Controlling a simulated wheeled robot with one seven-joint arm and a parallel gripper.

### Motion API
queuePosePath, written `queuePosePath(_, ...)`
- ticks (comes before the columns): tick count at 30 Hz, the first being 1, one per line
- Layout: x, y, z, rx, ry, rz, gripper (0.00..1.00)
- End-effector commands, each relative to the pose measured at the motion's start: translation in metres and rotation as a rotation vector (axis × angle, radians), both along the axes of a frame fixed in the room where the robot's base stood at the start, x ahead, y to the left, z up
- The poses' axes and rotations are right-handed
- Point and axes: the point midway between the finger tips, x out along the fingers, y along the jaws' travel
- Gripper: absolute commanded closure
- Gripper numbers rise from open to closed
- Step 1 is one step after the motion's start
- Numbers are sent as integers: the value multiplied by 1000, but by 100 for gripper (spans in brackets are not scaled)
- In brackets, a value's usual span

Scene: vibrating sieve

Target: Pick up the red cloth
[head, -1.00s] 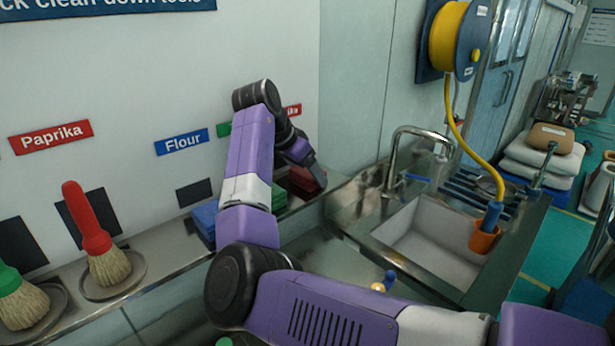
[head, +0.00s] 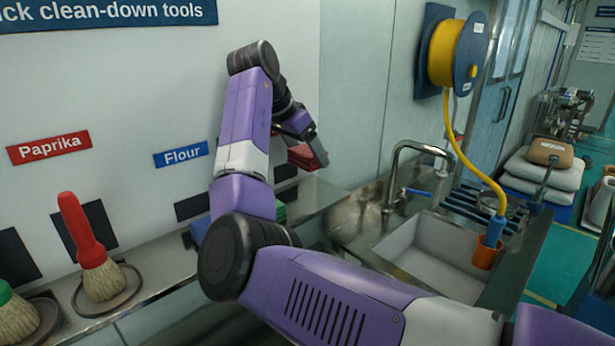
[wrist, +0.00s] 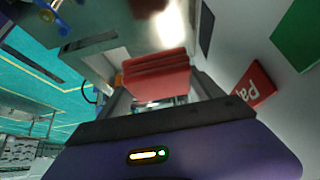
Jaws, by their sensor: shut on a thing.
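The red cloth (head: 302,156) is a folded stack, held up above the steel shelf (head: 318,196) in the head view. It also shows in the wrist view (wrist: 155,76), across the space between the fingers. My gripper (head: 314,150) is shut on the red cloth, close to the wall; it also shows in the wrist view (wrist: 157,92). In the head view a grey finger covers the right side of the cloth.
A green cloth (head: 281,212) and a blue cloth (head: 199,229) lie on the shelf to the left, partly behind my arm. A red-handled brush (head: 88,240) stands further left. The sink (head: 432,246) and its tap (head: 398,160) are at the right.

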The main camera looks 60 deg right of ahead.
Motion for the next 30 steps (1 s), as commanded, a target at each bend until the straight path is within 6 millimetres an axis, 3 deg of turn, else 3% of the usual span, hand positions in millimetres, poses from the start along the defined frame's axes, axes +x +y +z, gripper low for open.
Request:
queuePosePath(6,0,-1,49,-1,-2,-1,64)
queuePosePath(13,0,-1,87,-2,-1,0,64)
queuePosePath(21,0,0,107,-1,0,0,64)
queuePosePath(30,0,0,110,-1,0,0,64)
